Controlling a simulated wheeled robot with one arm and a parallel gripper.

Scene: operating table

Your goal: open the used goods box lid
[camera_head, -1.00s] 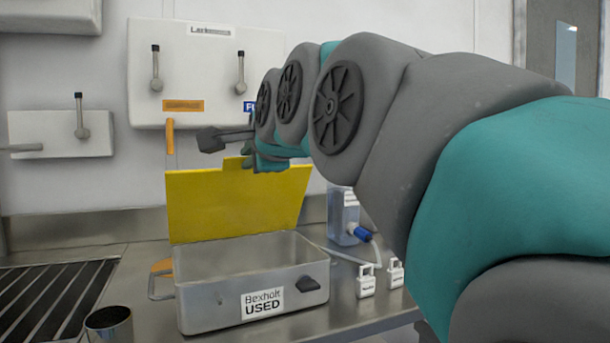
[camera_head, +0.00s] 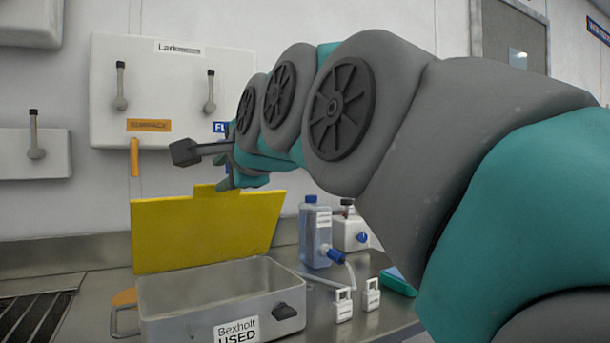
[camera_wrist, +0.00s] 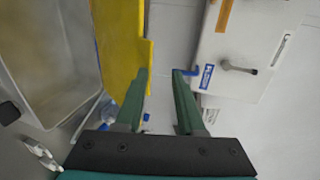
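The used goods box (camera_head: 180,310) is a grey metal bin with a "Bexholt USED" label, standing on the steel counter. Its yellow lid (camera_head: 205,232) stands upright along the back edge, so the box is open and looks empty inside. In the wrist view the box (camera_wrist: 40,60) is at the left and the lid (camera_wrist: 122,45) is beside my gripper's left finger. My gripper (camera_wrist: 160,72) has its two green fingers apart with nothing between them. In the head view it is near the lid's top edge, partly hidden by my arm; I cannot tell whether it touches the lid.
A blue-capped bottle (camera_head: 314,235) and two white padlock-shaped tags (camera_head: 343,305) stand right of the box. A white wall panel (camera_head: 150,75) with levers hangs behind the lid. A dark slatted grate (camera_head: 30,318) lies at the left.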

